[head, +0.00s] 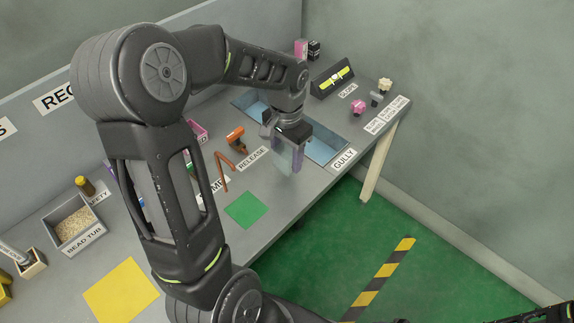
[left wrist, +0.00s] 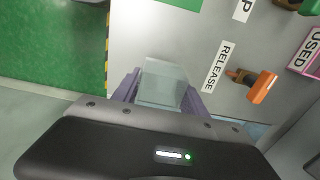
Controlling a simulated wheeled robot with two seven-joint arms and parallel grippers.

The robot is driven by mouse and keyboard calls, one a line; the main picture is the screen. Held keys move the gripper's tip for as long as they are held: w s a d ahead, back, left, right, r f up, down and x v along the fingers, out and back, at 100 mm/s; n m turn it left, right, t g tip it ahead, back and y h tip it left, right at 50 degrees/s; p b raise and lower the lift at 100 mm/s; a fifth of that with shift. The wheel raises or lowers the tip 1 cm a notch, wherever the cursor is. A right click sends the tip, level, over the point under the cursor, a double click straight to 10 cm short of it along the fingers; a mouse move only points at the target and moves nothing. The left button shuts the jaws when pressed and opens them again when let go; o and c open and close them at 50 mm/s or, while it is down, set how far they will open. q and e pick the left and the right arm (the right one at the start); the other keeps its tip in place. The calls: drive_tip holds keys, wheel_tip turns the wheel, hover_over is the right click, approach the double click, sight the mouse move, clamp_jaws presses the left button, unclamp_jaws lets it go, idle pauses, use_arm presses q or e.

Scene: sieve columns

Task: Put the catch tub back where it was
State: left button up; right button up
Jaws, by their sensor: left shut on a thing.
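The catch tub appears to be the pale, see-through tub (head: 283,158) in my left gripper (head: 291,160). My left gripper is shut on it and holds it near the front edge of the blue gully (head: 325,150), beside the RELEASE label. In the left wrist view the tub (left wrist: 163,84) sits between the two purple fingers (left wrist: 160,88). Whether it touches the table cannot be told. A flat green square (head: 246,210) lies bare on the table, left of and nearer than the tub. My right gripper is not clearly seen.
An orange tool (head: 236,138) and a bent copper-coloured rod (head: 222,170) stand near the RELEASE label. A bead tub (head: 75,225) and a yellow square (head: 121,290) are at left. A slope gauge (head: 333,78) stands behind the gully. The table's front edge is close.

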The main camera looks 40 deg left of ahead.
sight(287, 166)
use_arm(q)
drive_tip(key=shift+f+b, duration=0.3)
drive_tip(key=shift+f, duration=1.55)
drive_tip(key=shift+f, duration=0.15)
drive_tip(key=shift+f, duration=0.1)
drive_tip(key=o, duration=1.4)
drive_tip(key=shift+c, duration=0.2)
